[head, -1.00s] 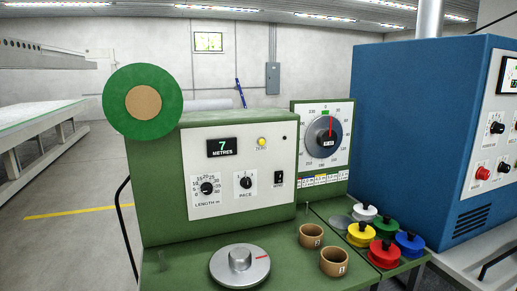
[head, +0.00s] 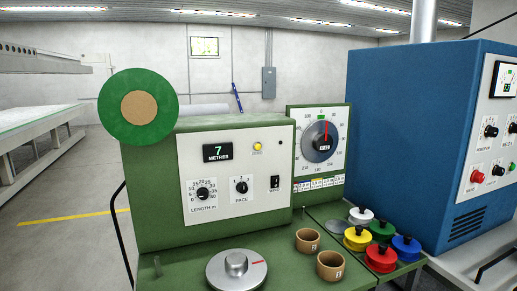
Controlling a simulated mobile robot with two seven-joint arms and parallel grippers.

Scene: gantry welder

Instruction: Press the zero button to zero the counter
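The counter display (head: 216,152) on the green machine's white panel reads 7 metres. The zero button (head: 258,146) is a small round yellow button to the right of the display, with a small label under it. Nothing touches it or covers it. The panel also carries a length dial (head: 203,194), a pace dial (head: 241,187) and a black switch (head: 275,182) below the display and button. Neither of my grippers shows in the head view.
A large silver knob (head: 236,268) and two brown cups (head: 308,240) sit on the green ledge in front. Several coloured knobbed pieces (head: 381,256) stand at the right. A blue cabinet (head: 415,140) stands beyond them. Open floor (head: 60,245) lies to the left.

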